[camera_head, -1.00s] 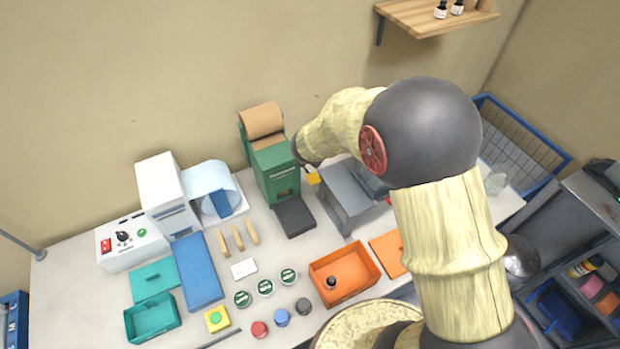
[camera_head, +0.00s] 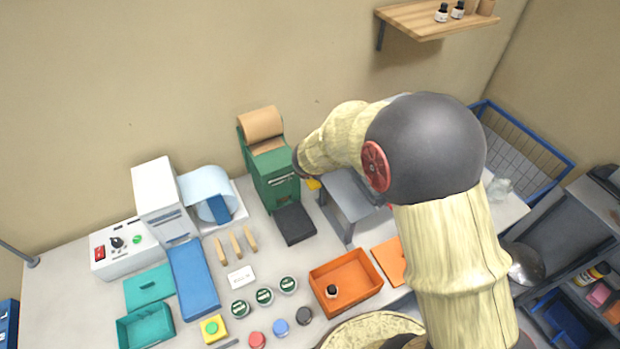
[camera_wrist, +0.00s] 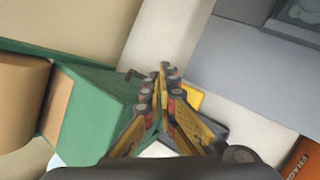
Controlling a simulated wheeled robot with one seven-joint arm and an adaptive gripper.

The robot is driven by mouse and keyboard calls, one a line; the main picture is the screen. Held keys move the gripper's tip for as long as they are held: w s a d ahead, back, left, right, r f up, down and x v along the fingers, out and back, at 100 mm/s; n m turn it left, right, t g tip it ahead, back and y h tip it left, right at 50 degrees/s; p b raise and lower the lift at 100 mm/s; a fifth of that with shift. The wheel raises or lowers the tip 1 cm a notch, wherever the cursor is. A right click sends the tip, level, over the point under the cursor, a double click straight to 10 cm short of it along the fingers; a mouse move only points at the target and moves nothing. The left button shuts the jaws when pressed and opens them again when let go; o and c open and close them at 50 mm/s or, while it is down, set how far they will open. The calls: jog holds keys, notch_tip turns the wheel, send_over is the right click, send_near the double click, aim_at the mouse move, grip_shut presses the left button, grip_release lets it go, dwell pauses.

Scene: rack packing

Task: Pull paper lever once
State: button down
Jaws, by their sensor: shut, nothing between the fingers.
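The green paper dispenser (camera_head: 272,178) stands at the back of the table, with a brown paper roll (camera_head: 261,124) on top. A small yellow piece (camera_head: 313,184), apparently the lever's handle, shows at its right side, partly hidden by my wrist. In the wrist view, a yellow block (camera_wrist: 190,97) lies just right of and behind my fingers, beside the dispenser's green housing (camera_wrist: 95,115). My gripper (camera_wrist: 160,75) is shut and empty, its fingertips together near the housing's edge. I cannot tell whether it touches the lever.
A grey stand (camera_head: 347,205) is close on the dispenser's right, and a black pad (camera_head: 294,224) lies before it. An orange box (camera_head: 346,285) sits nearer the front. A white machine (camera_head: 160,200) stands at the left. A wooden shelf (camera_head: 430,20) hangs above right.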

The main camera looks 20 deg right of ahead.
jog(key=shift+f, duration=0.1)
dwell(0.7)
jog(key=shift+s+f+b, duration=0.1)
jog(key=shift+f+b, duration=0.2)
jog(key=shift+b, duration=0.2)
jog(key=shift+s+f+b, duration=0.15)
jog(key=shift+f+b, duration=0.6)
dwell(1.1)
dwell(0.5)
jog(key=shift+w+r+p, duration=0.25)
jog(key=shift+r+p, duration=0.85)
jog(key=shift+r, duration=0.05)
jog(key=r+p, duration=0.3)
jog(key=w+r+p, duration=0.1)
jog(key=r, duration=0.1)
jog(key=shift+p, duration=0.3)
dwell(0.4)
